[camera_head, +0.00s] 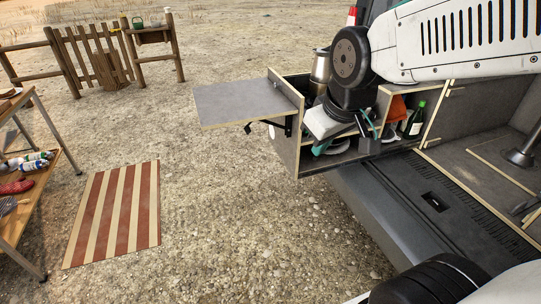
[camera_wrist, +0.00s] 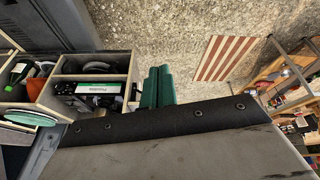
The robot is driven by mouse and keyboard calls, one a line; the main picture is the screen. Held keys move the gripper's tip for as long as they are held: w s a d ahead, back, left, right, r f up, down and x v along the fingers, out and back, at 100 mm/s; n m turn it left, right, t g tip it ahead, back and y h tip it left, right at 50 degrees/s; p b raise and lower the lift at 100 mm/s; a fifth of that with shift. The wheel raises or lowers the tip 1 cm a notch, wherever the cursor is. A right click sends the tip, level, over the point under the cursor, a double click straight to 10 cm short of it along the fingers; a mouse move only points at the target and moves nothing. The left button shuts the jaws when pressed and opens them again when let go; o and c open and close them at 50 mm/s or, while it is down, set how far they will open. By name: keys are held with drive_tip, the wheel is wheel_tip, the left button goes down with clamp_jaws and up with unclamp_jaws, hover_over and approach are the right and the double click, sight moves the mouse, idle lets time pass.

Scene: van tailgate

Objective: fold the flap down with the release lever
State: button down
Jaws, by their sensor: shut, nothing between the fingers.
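The flap (camera_head: 245,98) is a grey panel with pale edges. In the head view it stands out level from the left side of the wooden cabinet (camera_head: 287,152). A black bracket (camera_head: 271,124) with a small lever-like end shows under the flap, close to the cabinet. My gripper (camera_head: 321,148) is low at the cabinet's open front, to the right of the bracket and apart from it. In the wrist view its teal fingers (camera_wrist: 157,88) are shut and empty, beside the cabinet's wall (camera_wrist: 137,68). I cannot make out the flap or lever in that view.
The van's bumper (camera_head: 385,195) lies below right. A striped mat (camera_head: 113,212) and a table (camera_head: 45,183) stand left. The gravel under the flap is clear.

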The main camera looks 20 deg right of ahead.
drive_tip(key=w+a+f+n+t, duration=0.1)
drive_tip(key=w+f+n+t, duration=0.4)
drive_tip(key=w, duration=0.9)
drive_tip(key=w+a+f+n+t, duration=0.1)
drive_tip(key=w+f+n+t, duration=0.35)
drive_tip(key=w, duration=0.95)
wheel_tip(320, 180, down, 15)
drive_tip(key=w+a+n+t, duration=0.1)
drive_tip(key=n+t, duration=0.5)
drive_tip(key=t, duration=0.1)
drive_tip(key=x, duration=1.1)
drive_tip(key=shift+a+r, duration=0.15)
